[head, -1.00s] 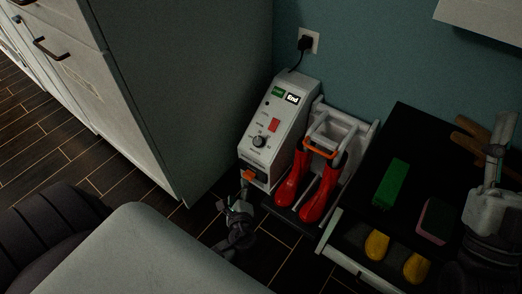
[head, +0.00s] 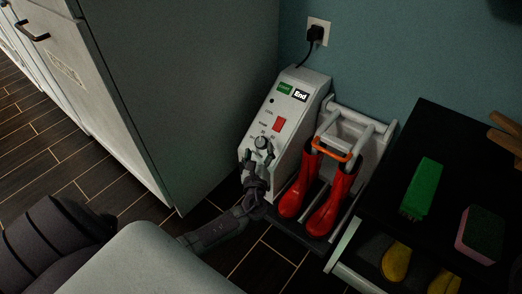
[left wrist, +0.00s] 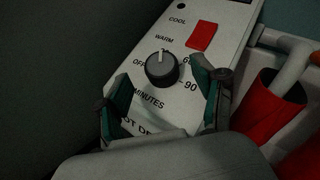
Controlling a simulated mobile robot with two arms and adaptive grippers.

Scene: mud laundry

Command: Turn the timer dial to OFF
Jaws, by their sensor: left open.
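The timer dial (head: 262,142) is a dark round knob on the sloped front of the white dryer unit (head: 297,92). In the left wrist view the dial (left wrist: 162,69) has a white mark pointing roughly up, to the right of the OFF label (left wrist: 139,63); 60 and 90 are on its right. My left gripper (head: 261,156) is at the lower panel, close to the dial. In the left wrist view its open fingers (left wrist: 162,88) straddle the area around and just below the dial, with gaps on both sides. Whether either finger touches the panel is unclear.
A red switch (left wrist: 202,36) sits above the dial. Red boots (head: 326,205) stand on the rack right of the unit. A tall cabinet (head: 165,100) is close on the left. A dark-topped table (head: 450,150) with a green brush (head: 420,187) and a sponge (head: 481,233) is at right.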

